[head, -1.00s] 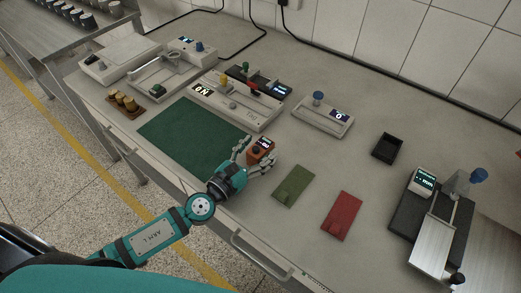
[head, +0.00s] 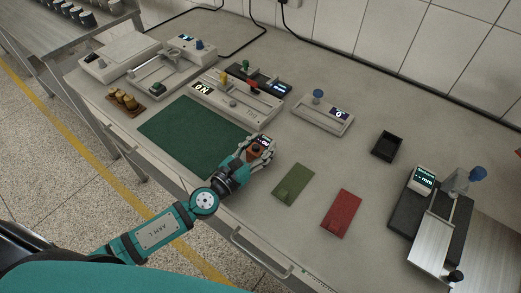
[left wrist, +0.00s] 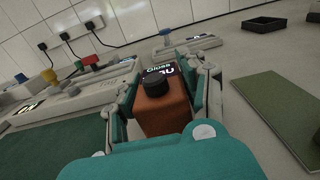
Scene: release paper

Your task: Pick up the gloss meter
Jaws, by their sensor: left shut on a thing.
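The gloss meter (head: 257,149) is a small orange block with a black knob and a dark display. It sits at the right edge of the green mat, between the mat and the green pad. My left gripper (head: 258,147) is shut on it, with fingers on both sides. In the left wrist view the orange body of the gloss meter (left wrist: 163,109) fills the space between the fingers, and its display reads "Gloss". I cannot tell whether it touches the table. My right gripper does not show.
A green mat (head: 188,137) lies to the left. A green pad (head: 291,185) and a red pad (head: 341,213) lie to the right. A black tray (head: 387,146) and a device with a metal plate (head: 432,245) stand further right. Several instruments, including a blue-knobbed one (head: 322,117), line the back.

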